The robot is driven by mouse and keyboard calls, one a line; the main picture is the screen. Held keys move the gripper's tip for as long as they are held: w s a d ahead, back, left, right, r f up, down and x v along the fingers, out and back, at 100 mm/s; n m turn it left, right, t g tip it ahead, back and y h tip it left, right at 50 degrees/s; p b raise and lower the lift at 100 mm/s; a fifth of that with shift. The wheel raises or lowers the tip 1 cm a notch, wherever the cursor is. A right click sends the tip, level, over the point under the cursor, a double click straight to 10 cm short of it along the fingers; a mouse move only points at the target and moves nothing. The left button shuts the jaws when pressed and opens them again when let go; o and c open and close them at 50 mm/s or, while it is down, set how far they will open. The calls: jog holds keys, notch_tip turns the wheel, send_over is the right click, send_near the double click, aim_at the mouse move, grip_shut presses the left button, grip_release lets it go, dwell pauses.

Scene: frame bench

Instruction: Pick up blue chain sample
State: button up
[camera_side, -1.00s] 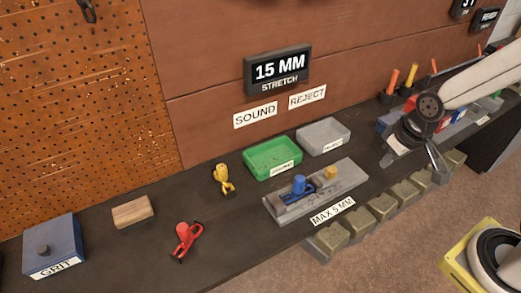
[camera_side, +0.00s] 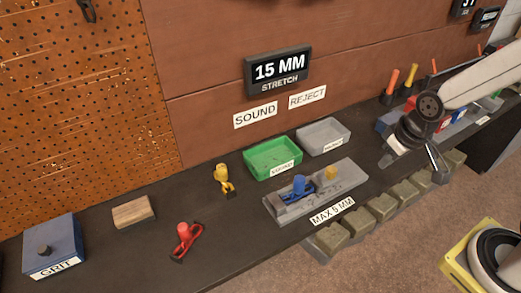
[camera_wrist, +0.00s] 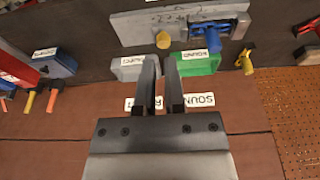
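The blue chain sample (camera_side: 298,188) sits on the grey stretch gauge (camera_side: 346,179), left of the gauge's yellow knob (camera_side: 330,173). In the wrist view the blue sample (camera_wrist: 213,38) lies on the gauge beyond the green tray, ahead and right of my fingers. My gripper (camera_side: 439,160) is at the right of the side view, over the bench's front edge and well away from the sample. In the wrist view my gripper (camera_wrist: 160,62) shows two fingers with a narrow empty gap between them.
The green tray (camera_side: 262,170) and grey tray (camera_side: 316,147) stand behind the gauge. A yellow sample (camera_side: 222,178), a red sample (camera_side: 184,237), a wooden block (camera_side: 133,212) and a blue grit box (camera_side: 50,246) lie to the left. The display (camera_side: 278,70) reads 15 MM.

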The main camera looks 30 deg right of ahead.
jog(key=o, duration=0.9)
jog(key=shift+w, duration=0.1)
jog(key=n+t+y, duration=0.6)
jog(key=n+y, duration=0.3)
send_over(292, 190)
jog(key=s+d, duration=0.3)
jog(key=s, duration=0.1)
jog(key=shift+w+d+f, duration=0.1)
jog(key=shift+w+f, duration=0.05)
jog(key=shift+f, duration=3.45)
jog(key=shift+w+d+f, duration=0.1)
jog(key=shift+f, duration=3.5)
jog(key=shift+w+a, duration=0.1)
jog(key=shift+a, duration=0.05)
jog(key=shift+x, duration=2.5)
jog(key=shift+w, duration=0.1)
jog(key=shift+c, duration=0.3)
